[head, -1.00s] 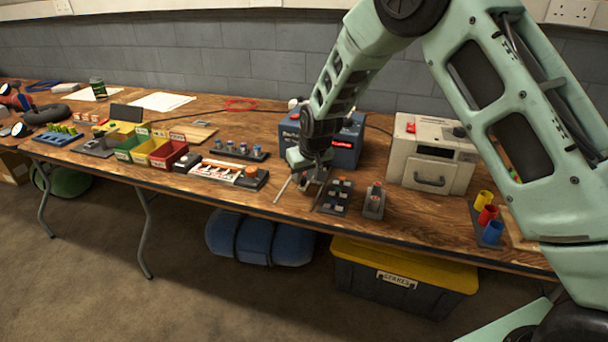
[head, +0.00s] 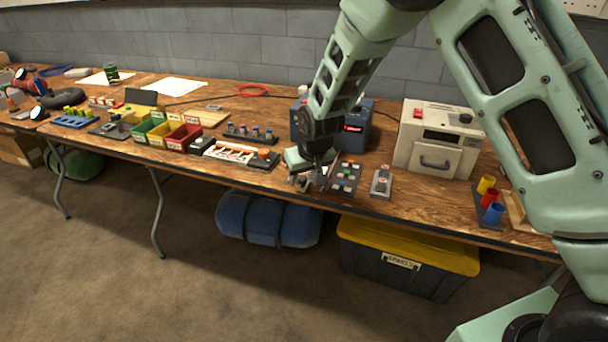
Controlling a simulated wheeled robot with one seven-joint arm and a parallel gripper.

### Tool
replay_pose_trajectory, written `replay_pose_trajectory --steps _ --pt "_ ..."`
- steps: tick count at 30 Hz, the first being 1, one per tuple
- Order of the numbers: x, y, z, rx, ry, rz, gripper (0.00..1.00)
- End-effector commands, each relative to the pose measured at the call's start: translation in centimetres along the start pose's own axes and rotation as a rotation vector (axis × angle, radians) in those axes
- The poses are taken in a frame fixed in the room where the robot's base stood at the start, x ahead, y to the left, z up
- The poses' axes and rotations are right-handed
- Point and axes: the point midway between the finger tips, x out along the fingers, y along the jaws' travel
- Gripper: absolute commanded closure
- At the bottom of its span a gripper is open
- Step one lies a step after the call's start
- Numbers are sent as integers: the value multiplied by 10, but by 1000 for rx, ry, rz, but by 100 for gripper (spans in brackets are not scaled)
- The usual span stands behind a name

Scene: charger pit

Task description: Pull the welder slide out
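A cream box (head: 408,145) with a red button, a dark display and a knob stands at the right of the bench. A grey handle (head: 434,163) is on its front panel, which looks closed. I cannot tell from the frame whether this box is the welder and the panel its slide. A blue box (head: 356,140) with a red lit display stands behind my wrist, partly hidden. My gripper (head: 311,184) is low over the front of the bench, left of the button pad and apart from the cream box. Its fingers are too small and foreshortened to tell their opening.
A pad with coloured buttons (head: 346,176) and a small grey switch block (head: 381,183) lie before the boxes. Coloured cups (head: 493,212) stand at right. Red, yellow and green bins (head: 183,137) and a switch strip (head: 234,153) are left. A yellow-lidded crate (head: 408,245) is below.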

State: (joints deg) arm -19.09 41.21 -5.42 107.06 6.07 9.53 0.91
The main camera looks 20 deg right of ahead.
Motion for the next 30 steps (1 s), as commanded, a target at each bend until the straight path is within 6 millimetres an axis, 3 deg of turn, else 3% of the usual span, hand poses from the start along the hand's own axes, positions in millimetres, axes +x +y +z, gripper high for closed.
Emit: replay_pose_trajectory --steps 8,13,30 --pt "-1 0 0 0 1 0 57" --pt "-18 0 -2 0 4 0 57" --pt "-144 0 -1 1 4 -1 57"
